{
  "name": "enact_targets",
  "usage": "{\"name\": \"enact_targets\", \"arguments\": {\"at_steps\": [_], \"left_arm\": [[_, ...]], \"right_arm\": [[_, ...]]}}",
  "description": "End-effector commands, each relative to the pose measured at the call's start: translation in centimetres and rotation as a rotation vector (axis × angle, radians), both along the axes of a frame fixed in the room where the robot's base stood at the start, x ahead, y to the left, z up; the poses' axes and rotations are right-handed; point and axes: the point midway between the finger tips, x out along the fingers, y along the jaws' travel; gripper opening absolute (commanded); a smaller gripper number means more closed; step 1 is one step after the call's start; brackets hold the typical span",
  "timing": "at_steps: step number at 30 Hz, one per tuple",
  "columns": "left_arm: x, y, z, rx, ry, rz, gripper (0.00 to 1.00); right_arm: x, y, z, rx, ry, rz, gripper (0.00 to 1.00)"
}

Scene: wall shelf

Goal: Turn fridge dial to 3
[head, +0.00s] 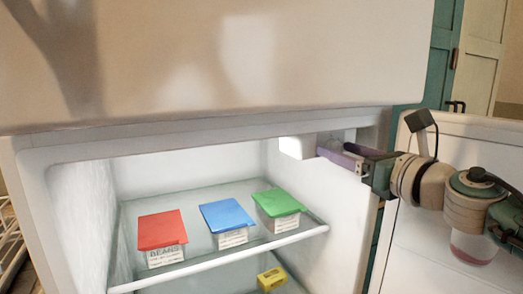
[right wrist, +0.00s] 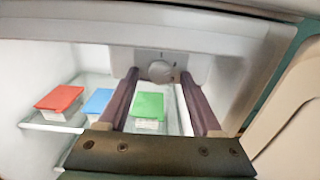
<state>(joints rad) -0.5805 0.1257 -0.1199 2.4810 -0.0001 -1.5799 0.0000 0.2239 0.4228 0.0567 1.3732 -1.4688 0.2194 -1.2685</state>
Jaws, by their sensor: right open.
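The fridge dial (right wrist: 161,71) is a round, pale knob on a grey-white control box under the fridge's top, seen in the right wrist view. Small marks surround it, too small to read. In the head view the control box (head: 297,147) shows at the upper right of the compartment; the dial face cannot be made out there. My right gripper (head: 335,149) reaches in from the right, close to the box. In the right wrist view its two purple fingers (right wrist: 166,80) are apart, with the dial between and beyond them and nothing held. My left gripper is not in view.
A glass shelf (head: 200,267) holds containers with red (head: 161,229), blue (head: 227,214) and green (head: 277,202) lids. A yellow item (head: 271,279) sits below. The open fridge door (head: 420,250) stands at the right, beside my right arm. The fridge's upper front (head: 210,60) overhangs the compartment.

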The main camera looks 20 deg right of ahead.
Motion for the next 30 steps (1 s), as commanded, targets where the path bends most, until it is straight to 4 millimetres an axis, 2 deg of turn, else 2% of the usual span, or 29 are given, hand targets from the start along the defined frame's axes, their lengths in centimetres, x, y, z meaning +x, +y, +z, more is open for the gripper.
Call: {"name": "enact_targets", "arguments": {"at_steps": [9,27,30], "left_arm": [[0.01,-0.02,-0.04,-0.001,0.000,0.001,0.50],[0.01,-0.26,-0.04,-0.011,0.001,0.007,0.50],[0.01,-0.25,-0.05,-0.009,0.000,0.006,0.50]], "right_arm": [[0.25,0.05,-0.01,0.000,0.001,0.001,0.66],[0.22,0.04,0.01,0.001,0.000,0.001,0.00],[0.22,0.04,0.01,0.001,0.000,0.001,0.00]]}}
